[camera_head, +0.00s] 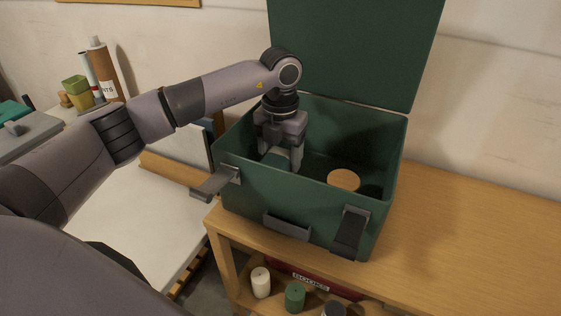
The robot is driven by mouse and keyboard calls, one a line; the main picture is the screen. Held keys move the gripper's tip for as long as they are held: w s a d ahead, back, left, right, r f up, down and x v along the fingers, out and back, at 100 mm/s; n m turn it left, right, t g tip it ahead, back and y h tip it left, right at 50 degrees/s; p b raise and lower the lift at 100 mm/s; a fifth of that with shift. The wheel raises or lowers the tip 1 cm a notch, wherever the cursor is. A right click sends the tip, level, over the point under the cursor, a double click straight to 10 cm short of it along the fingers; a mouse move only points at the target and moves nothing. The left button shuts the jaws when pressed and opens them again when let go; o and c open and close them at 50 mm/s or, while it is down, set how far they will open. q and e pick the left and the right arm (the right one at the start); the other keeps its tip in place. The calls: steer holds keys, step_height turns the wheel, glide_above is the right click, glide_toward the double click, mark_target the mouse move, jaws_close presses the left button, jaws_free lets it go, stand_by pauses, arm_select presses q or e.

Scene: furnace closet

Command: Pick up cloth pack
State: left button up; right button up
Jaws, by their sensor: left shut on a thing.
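A green box (262,203) with its lid (350,48) raised stands on the wooden bench. My left gripper (282,160) reaches down into the left part of the box from above. It is shut on a dull teal thing (276,160), which I take to be the cloth pack. The box's front wall and the fingers hide most of the pack, so I cannot tell whether it touches the box floor. My right gripper is not in view.
A round wooden-topped thing (343,180) sits in the box, right of my gripper. The wooden bench top (470,245) at right is clear. Candle-like cylinders (261,282) stand on the shelf below.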

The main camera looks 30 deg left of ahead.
mark_target(281, 151)
arm_select(q)
step_height(281, 151, up, 15)
steer(key=s+d+b, duration=0.2)
steer(key=s+b, duration=0.1)
steer(key=s, duration=2.9)
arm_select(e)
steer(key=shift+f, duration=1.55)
